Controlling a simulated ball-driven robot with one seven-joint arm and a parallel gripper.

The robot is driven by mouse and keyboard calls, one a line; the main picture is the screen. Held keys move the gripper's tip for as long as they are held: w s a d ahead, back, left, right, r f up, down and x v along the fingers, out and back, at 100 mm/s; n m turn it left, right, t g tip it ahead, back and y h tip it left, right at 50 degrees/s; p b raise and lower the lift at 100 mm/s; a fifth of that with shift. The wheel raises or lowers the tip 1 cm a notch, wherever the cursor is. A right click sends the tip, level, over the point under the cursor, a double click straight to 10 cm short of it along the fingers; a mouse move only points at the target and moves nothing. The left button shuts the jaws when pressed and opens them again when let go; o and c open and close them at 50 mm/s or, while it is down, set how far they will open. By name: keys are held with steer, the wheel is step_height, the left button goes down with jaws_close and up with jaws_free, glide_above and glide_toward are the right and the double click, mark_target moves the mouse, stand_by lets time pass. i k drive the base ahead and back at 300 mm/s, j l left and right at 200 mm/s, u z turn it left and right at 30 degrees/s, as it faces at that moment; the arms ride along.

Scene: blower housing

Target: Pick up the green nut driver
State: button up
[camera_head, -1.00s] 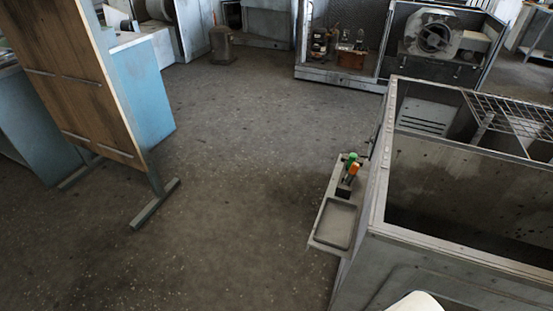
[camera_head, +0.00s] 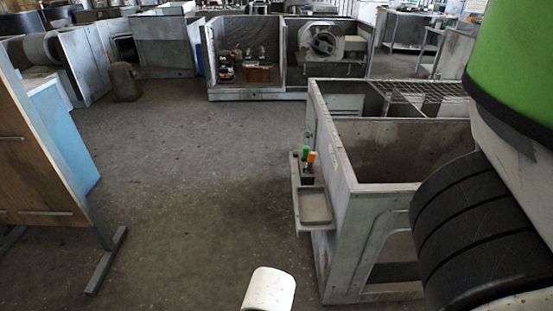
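The green nut driver (camera_head: 306,151) stands upright in a small dark holder (camera_head: 307,175) on a narrow grey side shelf. The shelf (camera_head: 298,216) is fixed to the left side of a grey metal housing. Only the driver's green handle shows clearly; its lower part is hidden in or behind the holder. An orange-handled tool (camera_head: 312,158) stands right beside it and partly overlaps it. My gripper is not in view; only parts of my own arm show at the right edge and bottom middle, well apart from the driver.
The open-topped grey housing (camera_head: 345,165) stands right of the shelf, with a wire grate at its back. A shallow empty tray (camera_head: 315,205) is in front of the holder. A wooden board on a stand (camera_head: 40,170) is at left. The floor between is clear.

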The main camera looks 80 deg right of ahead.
mark_target(305, 149)
steer(key=i+j+z, duration=0.15)
steer(key=i+z, duration=0.25)
steer(key=i, duration=0.2)
steer(key=i+l+z, duration=0.1)
steer(key=z, duration=0.4)
steer(key=i+z, duration=0.3)
steer(key=z, duration=0.15)
steer(key=i+z, duration=0.2)
steer(key=z, duration=0.3)
steer(key=i+z, duration=0.35)
